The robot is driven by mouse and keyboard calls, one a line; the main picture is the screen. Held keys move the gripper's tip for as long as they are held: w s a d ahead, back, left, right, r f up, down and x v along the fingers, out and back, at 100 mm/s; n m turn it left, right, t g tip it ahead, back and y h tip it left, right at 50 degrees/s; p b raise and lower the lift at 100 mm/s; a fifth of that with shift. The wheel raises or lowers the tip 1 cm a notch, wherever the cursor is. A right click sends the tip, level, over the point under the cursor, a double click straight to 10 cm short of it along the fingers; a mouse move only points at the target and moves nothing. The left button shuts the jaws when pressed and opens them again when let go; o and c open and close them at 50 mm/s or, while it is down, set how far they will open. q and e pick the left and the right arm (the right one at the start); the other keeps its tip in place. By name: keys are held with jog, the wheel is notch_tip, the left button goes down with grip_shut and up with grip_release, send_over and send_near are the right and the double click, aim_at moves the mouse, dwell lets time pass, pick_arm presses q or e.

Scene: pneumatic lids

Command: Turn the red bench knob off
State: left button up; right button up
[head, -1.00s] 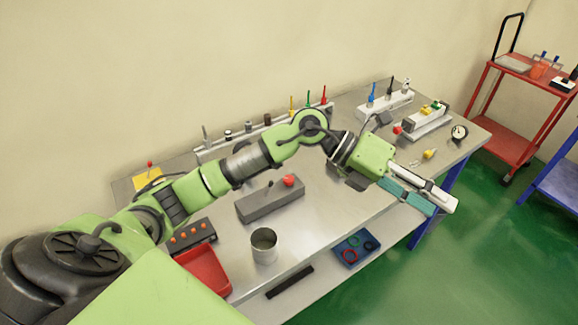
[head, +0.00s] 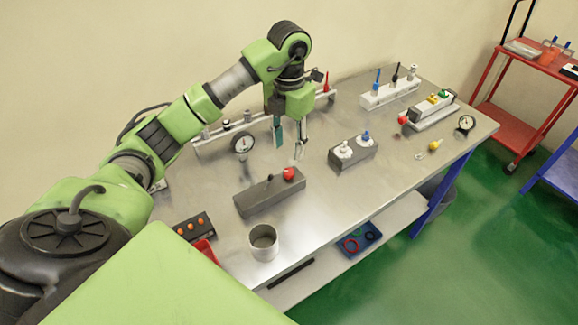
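A red knob (head: 289,173) sits on top of a long dark grey block (head: 262,195) near the middle of the bench (head: 340,205). A small dark stub stands on the same block to its left. Another small red part (head: 403,119) is at the left end of a pale valve unit (head: 432,112). My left gripper (head: 289,145) points down just behind the red knob, its two fingers apart with nothing between them. It looks clear of the knob, but the gap in depth is hard to judge. My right gripper is out of view.
A gauge (head: 243,144) stands left of the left gripper. A block with two white fittings (head: 352,150) is to the right. A metal cup (head: 263,243) stands at the front. A manifold with coloured handles lines the back, partly hidden by my arm.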

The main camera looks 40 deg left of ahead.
aim_at(289, 171)
pick_arm(q)
notch_tip(289, 171, down, 8)
jog(key=shift+r+p, duration=0.25)
jog(key=shift+p, duration=0.9)
jog(key=shift+f, duration=0.7)
grip_shut()
